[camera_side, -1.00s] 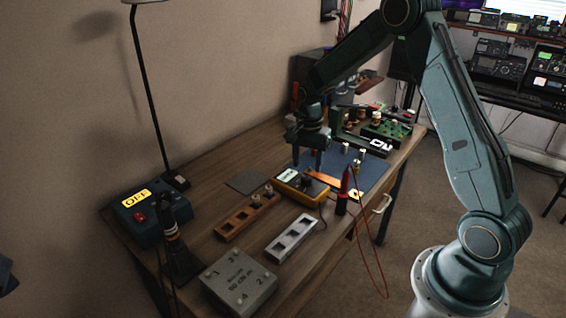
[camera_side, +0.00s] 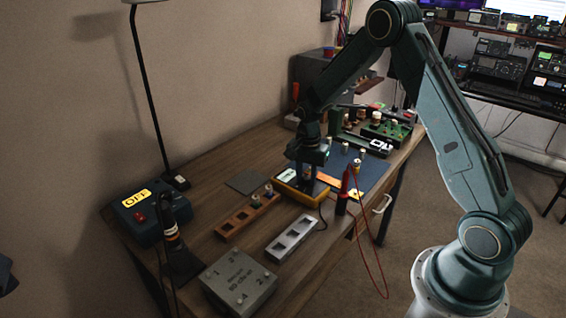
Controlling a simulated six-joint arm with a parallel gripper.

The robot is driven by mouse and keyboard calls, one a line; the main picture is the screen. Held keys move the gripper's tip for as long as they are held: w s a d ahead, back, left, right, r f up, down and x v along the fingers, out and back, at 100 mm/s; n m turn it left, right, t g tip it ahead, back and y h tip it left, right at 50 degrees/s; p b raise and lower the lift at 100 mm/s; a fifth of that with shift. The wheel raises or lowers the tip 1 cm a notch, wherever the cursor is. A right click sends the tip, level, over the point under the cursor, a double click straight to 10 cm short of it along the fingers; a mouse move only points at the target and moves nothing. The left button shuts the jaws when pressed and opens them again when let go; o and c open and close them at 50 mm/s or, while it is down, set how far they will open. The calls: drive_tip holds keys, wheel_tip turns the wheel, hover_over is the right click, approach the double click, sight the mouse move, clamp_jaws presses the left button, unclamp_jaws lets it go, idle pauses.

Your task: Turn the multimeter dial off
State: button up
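The yellow multimeter (camera_side: 287,188) lies on the wooden table, partly on or beside a dark blue mat. My gripper (camera_side: 308,185) points down over the multimeter and covers its middle. The dial is hidden behind the fingers. I cannot tell whether the fingers touch the dial or whether they are open or shut. A red probe (camera_side: 343,188) stands upright to the right of the multimeter, with a red lead hanging over the table's front edge.
An orange-brown slotted rack (camera_side: 238,222) and a pale metal slotted rack (camera_side: 292,239) lie in front of the multimeter. A grey box (camera_side: 238,283) and a blue box labelled OFF (camera_side: 140,212) stand nearer. A green board (camera_side: 388,131) sits behind, on the right.

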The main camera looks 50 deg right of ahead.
drive_tip(key=shift+n, duration=0.4)
drive_tip(key=shift+c, duration=0.3)
drive_tip(key=n, duration=0.2)
drive_tip(key=shift+n, duration=0.3)
drive_tip(key=n, duration=0.3)
drive_tip(key=shift+n, duration=0.3)
drive_tip(key=n, duration=0.3)
drive_tip(key=shift+n, duration=0.3)
drive_tip(key=n, duration=0.3)
drive_tip(key=shift+n, duration=0.3)
drive_tip(key=n, duration=0.4)
drive_tip(key=shift+n, duration=0.3)
drive_tip(key=n, duration=0.5)
drive_tip(key=shift+r, duration=0.1)
drive_tip(key=o, duration=1)
drive_tip(key=shift+c, duration=0.2)
